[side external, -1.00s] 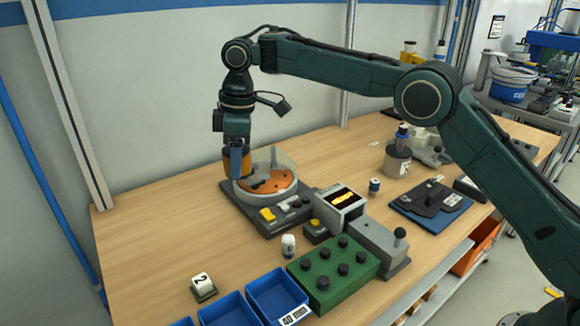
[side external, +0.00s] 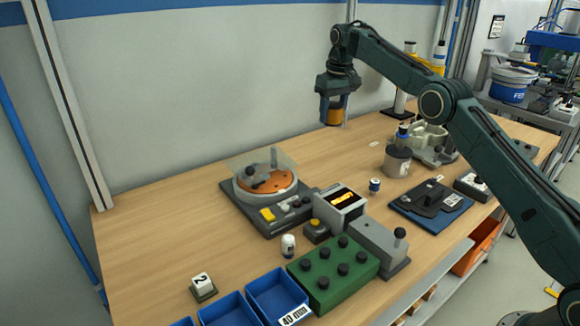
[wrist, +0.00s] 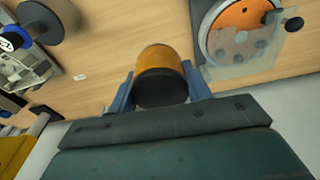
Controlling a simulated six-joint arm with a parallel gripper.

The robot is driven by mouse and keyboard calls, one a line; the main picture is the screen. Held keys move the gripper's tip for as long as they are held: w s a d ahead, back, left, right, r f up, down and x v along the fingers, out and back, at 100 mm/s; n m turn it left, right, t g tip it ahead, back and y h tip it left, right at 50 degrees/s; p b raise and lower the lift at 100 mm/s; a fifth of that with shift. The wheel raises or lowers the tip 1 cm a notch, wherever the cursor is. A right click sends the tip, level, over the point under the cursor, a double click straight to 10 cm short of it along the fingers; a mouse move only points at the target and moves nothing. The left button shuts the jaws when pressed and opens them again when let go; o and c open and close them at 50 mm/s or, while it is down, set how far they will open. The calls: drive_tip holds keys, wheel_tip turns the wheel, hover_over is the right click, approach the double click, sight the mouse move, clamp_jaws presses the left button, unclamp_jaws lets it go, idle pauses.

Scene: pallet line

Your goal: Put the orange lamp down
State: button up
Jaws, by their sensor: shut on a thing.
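The orange lamp (side external: 336,117) is a short cylinder with a black end. My gripper (side external: 333,103) is shut on it and holds it in the air over the back part of the wooden table, near the wall. In the wrist view the lamp (wrist: 160,62) sits between the two blue fingers of my gripper (wrist: 160,88), and bare wood shows beyond it.
A round machine with an orange disc and clear guard (side external: 266,181) stands left of the lamp. A grey pot with a blue-topped bottle (side external: 397,160) is to the right. A green block with black knobs (side external: 332,272) and blue bins (side external: 277,295) are in front. The wood between machine and pot is mostly clear.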

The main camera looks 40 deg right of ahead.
drive_tip(key=m, duration=0.2)
hover_over(339, 178)
drive_tip(key=shift+s, duration=0.2)
drive_tip(key=shift+f, duration=0.1)
drive_tip(key=shift+f, duration=9.9)
drive_tip(key=shift+f, duration=0.15)
drive_tip(key=o, duration=1)
